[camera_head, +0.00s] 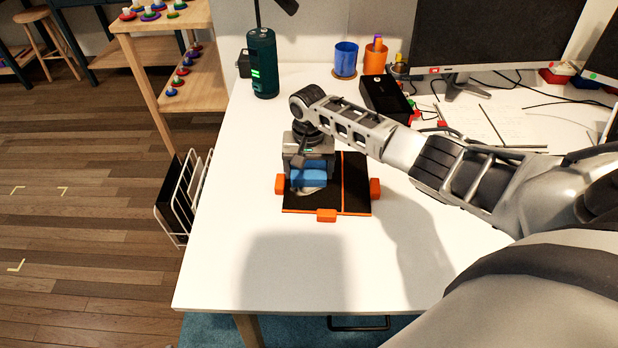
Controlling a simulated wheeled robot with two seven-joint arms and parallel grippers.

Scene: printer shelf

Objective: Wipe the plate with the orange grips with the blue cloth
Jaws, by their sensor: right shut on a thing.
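The plate with the orange grips (357,190) lies flat on the white table. It is black, with an orange line down it and orange grips at its left, right and front edges. A whitish smear or patch shows on its left part. My right gripper (308,180) points down over the left part of the plate and is shut on the blue cloth (309,174). The cloth is at or just above the plate; I cannot tell whether it touches. The plate's back left is hidden by the gripper. My left gripper is not in view.
A black box (386,98), a blue cup (345,59), an orange cup (375,58) and a dark green cylinder (262,65) stand at the back. A monitor (490,38) is at back right. The table's front (230,270) is clear. A white wire rack (186,195) is left of the table.

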